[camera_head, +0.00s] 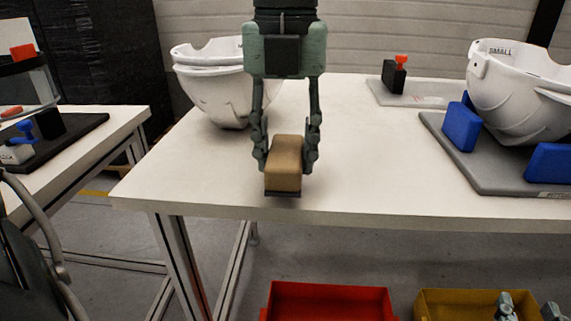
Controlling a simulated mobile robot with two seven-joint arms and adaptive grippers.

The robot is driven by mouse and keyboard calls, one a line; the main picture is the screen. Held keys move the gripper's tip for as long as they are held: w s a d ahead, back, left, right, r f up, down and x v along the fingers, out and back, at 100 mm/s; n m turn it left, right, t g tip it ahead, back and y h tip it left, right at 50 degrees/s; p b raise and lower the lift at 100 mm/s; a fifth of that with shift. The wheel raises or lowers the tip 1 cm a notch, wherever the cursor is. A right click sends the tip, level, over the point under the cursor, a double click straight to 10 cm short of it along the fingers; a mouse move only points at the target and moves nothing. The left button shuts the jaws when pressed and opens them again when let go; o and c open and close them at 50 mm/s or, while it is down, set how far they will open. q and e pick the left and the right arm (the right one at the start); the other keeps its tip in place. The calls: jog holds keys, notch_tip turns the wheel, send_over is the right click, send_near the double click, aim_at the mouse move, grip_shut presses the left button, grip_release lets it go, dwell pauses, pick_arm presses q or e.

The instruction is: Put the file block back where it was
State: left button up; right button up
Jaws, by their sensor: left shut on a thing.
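The file block (284,163) is a tan block with a dark bottom layer. It is upright, near the front edge of the white table (370,180). My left gripper (285,150) comes down from above and is shut on the file block, one finger on each side. A dark shadow lies right under the block; I cannot tell whether it touches the table. My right gripper (527,308) shows only as two fingertips at the bottom right corner. They are apart with nothing seen between them; the rest is out of frame.
White helmet shells (215,85) stand behind my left gripper. Another helmet shell (525,95) rests on a grey fixture (490,178) with blue blocks (461,126). A small grey plate (410,95) is behind. Red (330,290) and yellow (445,297) bins are below. The table's middle is clear.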

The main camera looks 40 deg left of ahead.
pick_arm(q)
notch_tip(320, 180, down, 2)
jog(key=shift+f, duration=0.1)
pick_arm(e)
jog(key=shift+a+r+t, duration=0.3)
jog(key=shift+a+r, duration=0.05)
jog(key=shift+r, duration=0.3)
pick_arm(q)
jog(key=shift+f+b, duration=0.2)
jog(key=shift+b, duration=0.1)
jog(key=o, duration=1)
pick_arm(e)
jog(key=shift+s+a+r+t+y, duration=0.15)
jog(key=shift+r+t+y, duration=0.15)
jog(key=shift+r, duration=0.2)
jog(key=shift+s+a+r+t+y, duration=0.1)
jog(key=shift+a+r+t+y, duration=0.15)
jog(key=shift+r, duration=0.25)
pick_arm(q)
jog(key=shift+r, duration=0.1)
pick_arm(e)
jog(key=shift+d+f, duration=0.1)
